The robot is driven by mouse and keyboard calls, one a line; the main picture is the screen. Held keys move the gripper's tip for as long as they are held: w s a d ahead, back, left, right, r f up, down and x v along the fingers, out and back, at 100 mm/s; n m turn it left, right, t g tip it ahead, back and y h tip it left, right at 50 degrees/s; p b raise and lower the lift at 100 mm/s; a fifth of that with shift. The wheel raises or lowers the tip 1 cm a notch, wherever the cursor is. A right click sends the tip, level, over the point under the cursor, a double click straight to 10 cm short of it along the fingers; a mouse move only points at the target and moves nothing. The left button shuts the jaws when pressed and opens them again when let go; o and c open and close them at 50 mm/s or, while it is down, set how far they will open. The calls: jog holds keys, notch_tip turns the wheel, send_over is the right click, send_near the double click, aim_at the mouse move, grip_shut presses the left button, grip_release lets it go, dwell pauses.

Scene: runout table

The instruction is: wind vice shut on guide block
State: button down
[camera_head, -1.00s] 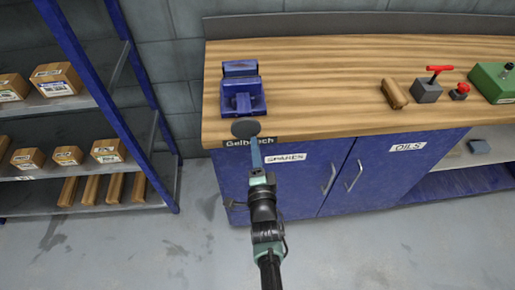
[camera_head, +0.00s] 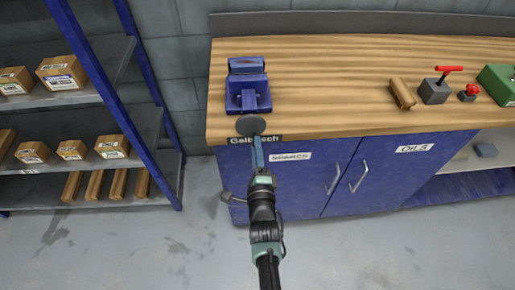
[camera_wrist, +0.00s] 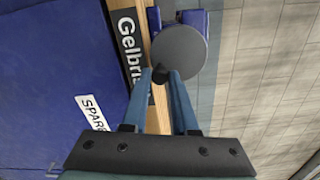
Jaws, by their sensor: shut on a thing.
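The blue vice (camera_head: 247,88) stands at the left front of the wooden bench top. Its round dark grey handwheel (camera_head: 250,125) is at the bench's front edge, and it also shows in the wrist view (camera_wrist: 181,52). My gripper (camera_head: 256,142) reaches up to the wheel from in front of the bench. In the wrist view my gripper (camera_wrist: 166,76) is shut on a small dark knob (camera_wrist: 160,74) at the wheel's rim. Some vice jaw gap seems to show, but I cannot make out a guide block between the jaws.
A brown wooden piece (camera_head: 403,93), a grey block with a red T-handle (camera_head: 435,90), a red knob (camera_head: 468,92) and a green box (camera_head: 498,83) are on the bench's right. A blue shelf rack (camera_head: 140,80) stands left. The bench middle is clear.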

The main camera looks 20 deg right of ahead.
jog(key=m, duration=0.2)
jog(key=shift+w+a+m+b, duration=0.15)
jog(key=shift+a+m+b, duration=0.25)
jog(key=shift+f, duration=0.1)
jog(key=shift+a+m+b, duration=0.15)
jog(key=shift+m+b, duration=0.15)
jog(key=shift+m, duration=0.3)
jog(key=c, duration=0.8)
grip_release()
